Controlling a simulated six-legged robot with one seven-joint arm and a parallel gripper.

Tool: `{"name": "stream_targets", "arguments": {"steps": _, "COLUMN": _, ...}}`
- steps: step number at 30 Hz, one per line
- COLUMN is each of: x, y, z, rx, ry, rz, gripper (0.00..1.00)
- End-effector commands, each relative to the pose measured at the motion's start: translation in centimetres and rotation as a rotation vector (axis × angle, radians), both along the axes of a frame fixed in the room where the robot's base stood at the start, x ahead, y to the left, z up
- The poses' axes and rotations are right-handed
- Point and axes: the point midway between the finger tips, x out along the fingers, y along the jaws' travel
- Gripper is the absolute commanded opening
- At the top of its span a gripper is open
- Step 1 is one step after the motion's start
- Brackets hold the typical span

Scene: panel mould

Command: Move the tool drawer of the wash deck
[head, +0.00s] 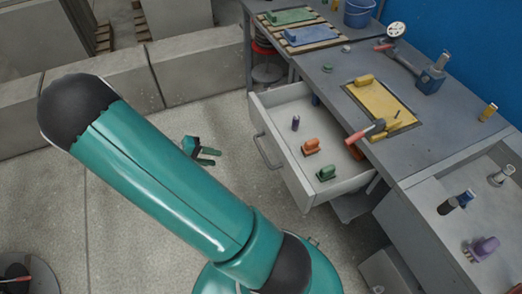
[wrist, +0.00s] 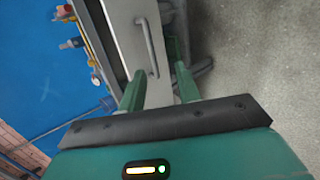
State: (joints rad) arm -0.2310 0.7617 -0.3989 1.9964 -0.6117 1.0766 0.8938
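The tool drawer (head: 284,166) of the grey wash deck (head: 408,150) stands pulled out, its pale front facing left in the head view. A grey bar handle (head: 266,152) is on that front. Inside lie a small purple item (head: 295,123), an orange brush (head: 311,147) and a green brush (head: 326,173). My gripper (head: 213,157) is open and empty, left of the handle and apart from it. In the wrist view the drawer front (wrist: 124,30) and handle (wrist: 148,46) show beyond my two spread green fingers (wrist: 160,88).
A red-handled hammer (head: 366,132) lies at the deck edge over the drawer. A yellow board (head: 378,104), a blue vice-like tool (head: 431,80) and a blue bucket (head: 358,12) stand on top. Concrete blocks (head: 195,65) line the back left.

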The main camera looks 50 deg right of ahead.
Motion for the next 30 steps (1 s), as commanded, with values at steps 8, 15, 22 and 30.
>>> {"name": "stream_targets", "arguments": {"steps": 8, "x": -0.6, "y": -4.5, "z": -5.4, "rx": -0.288, "ry": 0.120, "rz": 0.050, "gripper": 0.33}}
{"name": "stream_targets", "arguments": {"steps": 15, "x": -0.7, "y": -6.1, "z": -6.8, "rx": -0.384, "ry": 0.144, "rz": 0.082, "gripper": 0.33}}
{"name": "stream_targets", "arguments": {"steps": 22, "x": -2.1, "y": -8.3, "z": -7.3, "rx": -0.386, "ry": 0.146, "rz": 0.079, "gripper": 0.33}}
{"name": "stream_targets", "arguments": {"steps": 30, "x": -4.8, "y": -12.7, "z": -8.4, "rx": -0.384, "ry": 0.146, "rz": 0.079, "gripper": 0.33}}
